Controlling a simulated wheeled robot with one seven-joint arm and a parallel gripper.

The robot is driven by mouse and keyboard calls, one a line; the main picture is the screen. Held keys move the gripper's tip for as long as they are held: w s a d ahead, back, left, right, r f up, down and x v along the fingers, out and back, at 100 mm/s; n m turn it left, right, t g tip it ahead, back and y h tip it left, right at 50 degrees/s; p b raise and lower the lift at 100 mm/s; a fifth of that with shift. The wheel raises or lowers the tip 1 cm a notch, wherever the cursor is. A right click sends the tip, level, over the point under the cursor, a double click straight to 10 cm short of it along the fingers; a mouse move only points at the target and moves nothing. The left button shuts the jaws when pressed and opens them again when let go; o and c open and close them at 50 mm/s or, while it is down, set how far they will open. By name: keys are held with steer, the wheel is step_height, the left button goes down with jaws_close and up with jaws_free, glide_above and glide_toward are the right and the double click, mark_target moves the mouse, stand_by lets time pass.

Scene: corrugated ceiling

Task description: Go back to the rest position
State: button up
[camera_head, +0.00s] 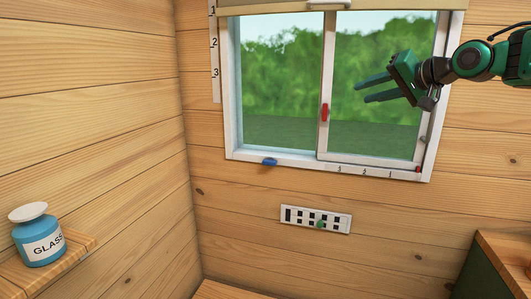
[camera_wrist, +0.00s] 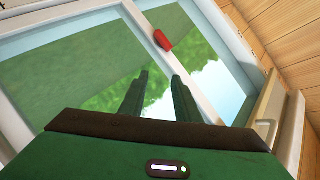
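My gripper (camera_head: 362,91) is at the upper right of the head view, in front of the sliding window's right pane. Its two green fingers point left and stand apart with nothing between them. In the wrist view my gripper (camera_wrist: 160,85) also shows two spread, empty fingers. The window (camera_head: 229,95) has a white frame and a red handle (camera_head: 325,112) on its middle upright. The red handle also shows in the wrist view (camera_wrist: 163,40), beyond the fingertips and apart from them.
A blue jar labelled GLASS (camera_head: 40,242) stands on a wooden shelf (camera_head: 80,243) at the lower left. A blue catch (camera_head: 269,162) sits on the window sill. A white panel (camera_head: 316,219) is on the wall below. A wooden-topped cabinet (camera_head: 510,252) is at the lower right.

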steer(key=s+d+f+m+g+h, duration=0.1)
steer(key=s+d+f+g+h, duration=0.3)
steer(key=s+f, duration=0.5)
steer(key=s+d+f+g+h, duration=0.1)
steer(key=s+d+f+h, duration=0.1)
steer(key=s+d+f, duration=0.75)
steer(key=s+f+g, duration=0.3)
steer(key=s+f, duration=0.5)
steer(key=s, duration=0.4)
steer(key=s+a+f+m+g, duration=0.1)
steer(key=s+f+g, duration=0.3)
steer(key=s+f, duration=0.5)
steer(key=s, duration=0.4)
steer(key=shift+a+g+h, duration=0.2)
steer(key=shift+g+h, duration=0.1)
steer(key=shift+w+f, duration=0.2)
steer(key=shift+w, duration=0.35)
